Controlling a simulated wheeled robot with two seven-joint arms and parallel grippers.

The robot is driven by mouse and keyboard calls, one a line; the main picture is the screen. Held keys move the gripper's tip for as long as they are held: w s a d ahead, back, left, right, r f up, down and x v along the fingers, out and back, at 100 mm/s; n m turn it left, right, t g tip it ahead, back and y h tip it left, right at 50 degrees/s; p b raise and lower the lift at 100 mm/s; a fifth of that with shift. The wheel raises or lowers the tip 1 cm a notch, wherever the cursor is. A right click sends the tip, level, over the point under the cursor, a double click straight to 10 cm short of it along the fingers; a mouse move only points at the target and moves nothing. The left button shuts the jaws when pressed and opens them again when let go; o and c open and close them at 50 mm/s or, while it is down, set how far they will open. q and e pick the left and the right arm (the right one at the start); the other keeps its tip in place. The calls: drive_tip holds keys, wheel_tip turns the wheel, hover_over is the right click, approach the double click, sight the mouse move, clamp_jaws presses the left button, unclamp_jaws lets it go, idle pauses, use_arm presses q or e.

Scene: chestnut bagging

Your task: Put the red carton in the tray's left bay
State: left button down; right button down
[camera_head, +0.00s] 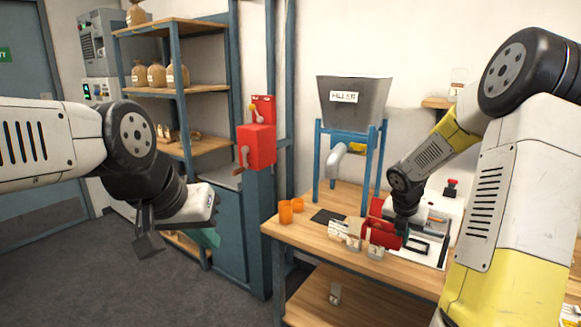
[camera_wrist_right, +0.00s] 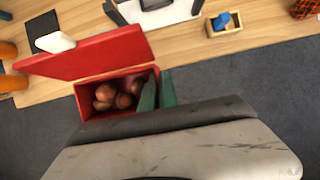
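The red carton (camera_head: 382,233) is at the table's front, under my right gripper (camera_head: 403,229). In the right wrist view the carton (camera_wrist_right: 92,118) is open, its red lid (camera_wrist_right: 88,54) raised, with several brown chestnuts (camera_wrist_right: 113,96) inside. The green fingers of my right gripper (camera_wrist_right: 158,92) are closed on its right wall, one inside and one outside. The carton appears over the table's front edge in that view. My left gripper (camera_head: 178,240) hangs empty left of the table, fingers apart.
Orange cups (camera_head: 286,211) stand at the table's left end, near a dark mat (camera_head: 327,216). Small pale boxes (camera_head: 345,235) are near the carton. A hopper (camera_head: 354,102) on a blue stand rises behind. A wooden box with a blue thing (camera_wrist_right: 237,29) lies right in the wrist view.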

drive_tip(key=shift+s+a, duration=0.1)
drive_tip(key=shift+a, duration=0.05)
drive_tip(key=m, duration=0.1)
drive_tip(key=a+f+m+h, duration=0.1)
drive_tip(key=m, duration=0.1)
drive_tip(key=shift+s+a+f+g, duration=0.15)
drive_tip(key=shift+f+g, duration=0.1)
drive_tip(key=shift+g, duration=0.15)
drive_tip(key=s+a+f+m+g+y, duration=0.1)
drive_tip(key=s+a+f+m+g, duration=0.2)
drive_tip(key=a+m, duration=0.5)
drive_tip(key=s+a+f+m+g+y, duration=0.2)
drive_tip(key=a+m, duration=0.5)
drive_tip(key=m, duration=1)
wheel_tip(320, 180, down, 2)
drive_tip(key=shift+s+a+f+m+g+y, duration=0.35)
drive_tip(key=shift+s+g, duration=0.25)
drive_tip(key=shift+g, duration=0.5)
